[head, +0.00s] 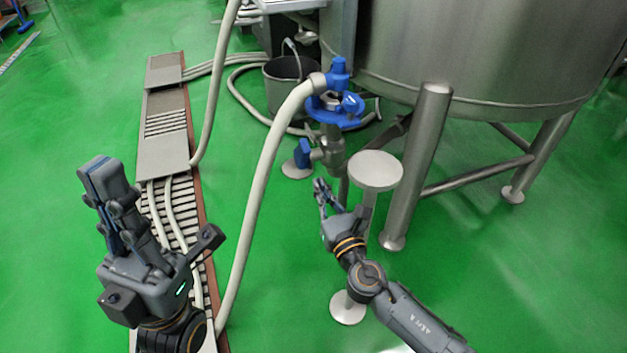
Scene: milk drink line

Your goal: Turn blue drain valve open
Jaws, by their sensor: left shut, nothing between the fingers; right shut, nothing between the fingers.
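The blue drain valve shows at upper centre as a blue handwheel (336,113) on a metal pipe fitting (332,148) beside the big steel tank. A blue fitting (338,72) rises above the wheel, and a smaller blue handle (303,153) is on the fitting's left side. How far the valve is turned cannot be told. My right gripper (321,188) is shut and empty, just below the fitting in the picture and apart from the blue wheel. My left gripper (100,172) is shut and empty at the left, pointing up, far from the valve.
A pale hose (262,185) runs from the valve down to the floor, between my grippers. A round-topped metal stand (376,170) and a tank leg (418,165) are close to my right arm. A grey bucket (285,85) stands behind. Green floor is clear at right.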

